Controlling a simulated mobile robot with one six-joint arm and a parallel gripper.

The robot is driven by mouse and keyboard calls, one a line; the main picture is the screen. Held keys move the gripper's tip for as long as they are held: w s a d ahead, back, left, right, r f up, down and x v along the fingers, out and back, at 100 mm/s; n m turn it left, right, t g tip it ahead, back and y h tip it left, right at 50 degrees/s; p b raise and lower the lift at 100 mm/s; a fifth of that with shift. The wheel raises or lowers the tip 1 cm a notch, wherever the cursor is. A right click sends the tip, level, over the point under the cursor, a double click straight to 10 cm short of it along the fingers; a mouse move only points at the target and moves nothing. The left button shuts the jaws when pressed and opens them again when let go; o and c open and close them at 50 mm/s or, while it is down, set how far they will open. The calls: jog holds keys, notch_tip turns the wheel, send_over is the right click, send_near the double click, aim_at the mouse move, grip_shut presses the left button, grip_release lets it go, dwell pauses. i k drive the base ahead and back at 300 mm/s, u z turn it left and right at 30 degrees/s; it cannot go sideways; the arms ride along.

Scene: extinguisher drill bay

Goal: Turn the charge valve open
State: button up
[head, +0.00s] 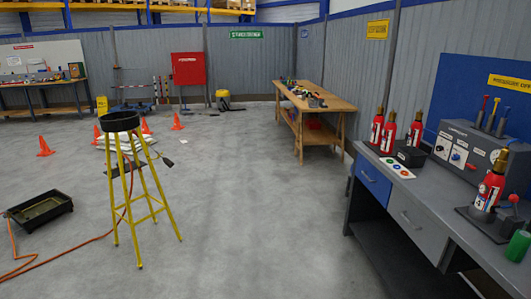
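The grey charging console (472,138) stands at the back of the workbench at the right. Its front has two white plates with dark knob-like centres, a left one (443,148) and a right one (459,154), and a round dial (496,157) partly behind a cylinder top. I cannot tell which of these is the charge valve, or how it is turned; the labels are too small to read. A red extinguisher (487,194) with a brass-coloured top stands upright in a dark fixture in front of the console. My gripper is not in view.
Several red extinguishers (376,130) and a white card with coloured spots (397,168) are on the bench (413,187). A red-knobbed lever (514,199) and green cylinder (519,246) are near its right end. A yellow stand (127,170) is left; the middle floor is clear.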

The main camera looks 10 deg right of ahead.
aim_at(473, 167)
jog(key=z, duration=0.15)
jog(key=i, duration=0.75)
jog(key=z, duration=0.6)
jog(key=i, duration=0.6)
jog(key=z, duration=0.95)
jog(key=i, duration=0.75)
jog(key=z, duration=0.5)
